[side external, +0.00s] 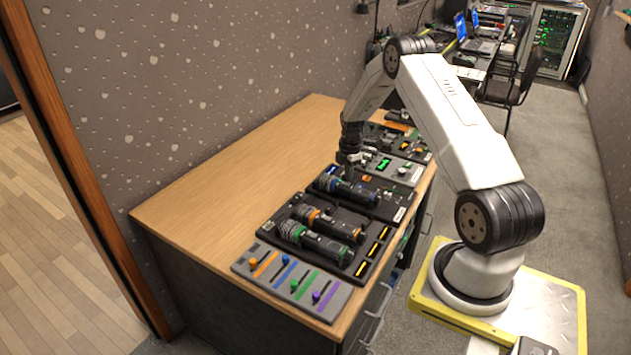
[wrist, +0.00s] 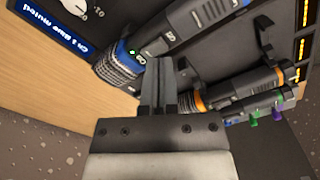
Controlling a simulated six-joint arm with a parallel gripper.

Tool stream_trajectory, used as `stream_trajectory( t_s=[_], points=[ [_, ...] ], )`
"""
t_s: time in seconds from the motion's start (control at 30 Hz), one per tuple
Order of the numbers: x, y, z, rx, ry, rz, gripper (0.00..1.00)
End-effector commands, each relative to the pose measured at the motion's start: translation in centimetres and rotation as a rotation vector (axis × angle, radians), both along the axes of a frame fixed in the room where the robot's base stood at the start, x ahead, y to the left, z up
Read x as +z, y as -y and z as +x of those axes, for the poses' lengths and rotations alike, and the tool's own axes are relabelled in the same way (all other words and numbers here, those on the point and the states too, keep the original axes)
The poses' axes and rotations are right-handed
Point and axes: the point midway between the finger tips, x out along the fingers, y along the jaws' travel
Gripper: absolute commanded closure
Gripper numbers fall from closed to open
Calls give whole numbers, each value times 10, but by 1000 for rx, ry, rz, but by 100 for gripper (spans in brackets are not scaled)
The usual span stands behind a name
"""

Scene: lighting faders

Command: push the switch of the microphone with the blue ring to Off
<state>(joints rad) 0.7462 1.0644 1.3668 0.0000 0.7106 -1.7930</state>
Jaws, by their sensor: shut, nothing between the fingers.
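The microphone with the blue ring (side external: 358,191) lies in a dark tray on the desk, the farthest of three microphones. In the wrist view its body (wrist: 190,22) runs along the top, with its mesh head toward the left. A small green light shows near its blue ring; I cannot make out the switch position. My gripper (side external: 349,172) is shut and empty, pointing down close above this microphone's head end. In the wrist view the fingers of my gripper (wrist: 158,66) appear beside the microphone body; I cannot tell whether they touch it.
The orange-ring microphone (side external: 322,219) and green-ring microphone (side external: 315,241) lie nearer the front. A fader panel (side external: 335,306) with coloured sliders sits at the desk's front end. A small blue display (wrist: 55,27) reads "Ch 1 Blue muted". The desk's left side (side external: 215,205) is bare.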

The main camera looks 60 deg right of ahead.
Motion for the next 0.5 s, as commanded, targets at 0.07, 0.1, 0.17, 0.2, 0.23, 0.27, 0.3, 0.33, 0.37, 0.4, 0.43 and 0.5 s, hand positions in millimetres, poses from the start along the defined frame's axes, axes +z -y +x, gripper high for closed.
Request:
stream_trajectory(
  t_s=[0.07,0.1,0.17,0.2,0.23,0.27,0.3,0.33,0.37,0.4,0.43,0.5],
  points=[
    [-1,0,0,0,0,0,100],
    [-1,0,0,0,0,0,100],
    [-2,0,0,0,0,0,100],
    [-2,0,0,0,0,0,100],
    [-3,0,0,0,0,0,100],
    [-3,0,0,0,0,0,100],
    [-3,0,0,0,0,0,100],
    [-4,0,0,0,0,0,100],
    [-4,0,0,0,0,0,100],
    [-4,0,0,0,0,0,100],
    [-5,0,0,0,0,0,100],
    [-5,0,0,0,0,0,100]
  ],
)
